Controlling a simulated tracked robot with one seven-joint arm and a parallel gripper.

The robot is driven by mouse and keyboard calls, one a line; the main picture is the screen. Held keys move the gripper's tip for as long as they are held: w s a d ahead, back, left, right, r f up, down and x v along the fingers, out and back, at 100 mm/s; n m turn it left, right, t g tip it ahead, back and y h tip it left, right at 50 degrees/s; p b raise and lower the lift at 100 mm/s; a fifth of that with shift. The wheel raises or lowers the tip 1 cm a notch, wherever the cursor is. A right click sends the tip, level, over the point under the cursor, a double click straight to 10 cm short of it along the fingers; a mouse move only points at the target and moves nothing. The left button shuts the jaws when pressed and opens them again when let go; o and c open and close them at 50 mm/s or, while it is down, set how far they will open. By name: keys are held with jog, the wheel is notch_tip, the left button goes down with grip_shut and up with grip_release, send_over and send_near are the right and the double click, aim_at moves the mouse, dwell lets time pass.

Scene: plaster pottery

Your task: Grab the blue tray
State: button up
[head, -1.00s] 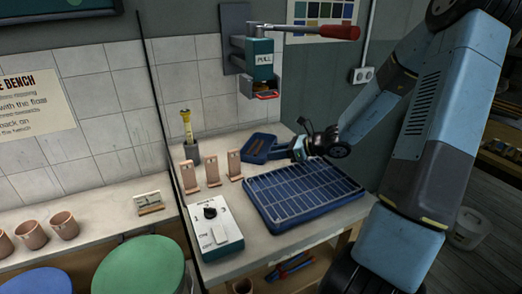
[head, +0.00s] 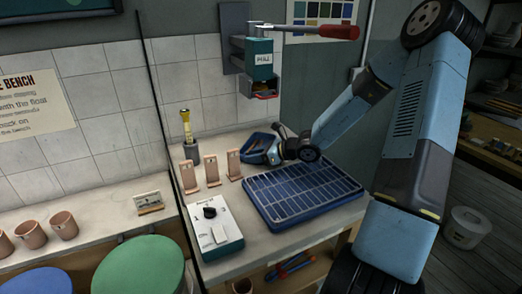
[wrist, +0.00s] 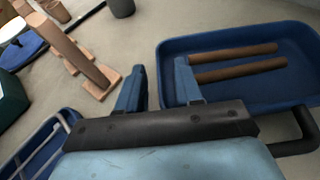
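A small blue tray (head: 257,142) lies at the back of the bench, beyond the larger blue rack. In the wrist view the small tray (wrist: 235,93) fills the upper right and holds two brown rods (wrist: 236,62). My gripper (head: 268,153) is at the small tray and hides part of it. In the wrist view my gripper (wrist: 160,78) is open. The tray's left wall shows between the two fingertips, with one finger on each side of it in the picture. I cannot tell whether either finger touches it.
The blue rack with a pale grid (head: 303,190) lies close in front of my gripper. Several clay uprights (head: 211,170) stand to the left. A white control box (head: 214,232) is at the bench front. A wall-mounted press with a red handle (head: 262,55) hangs above.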

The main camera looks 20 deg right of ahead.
grip_shut()
jog(key=shift+r, duration=0.1)
dwell(0.5)
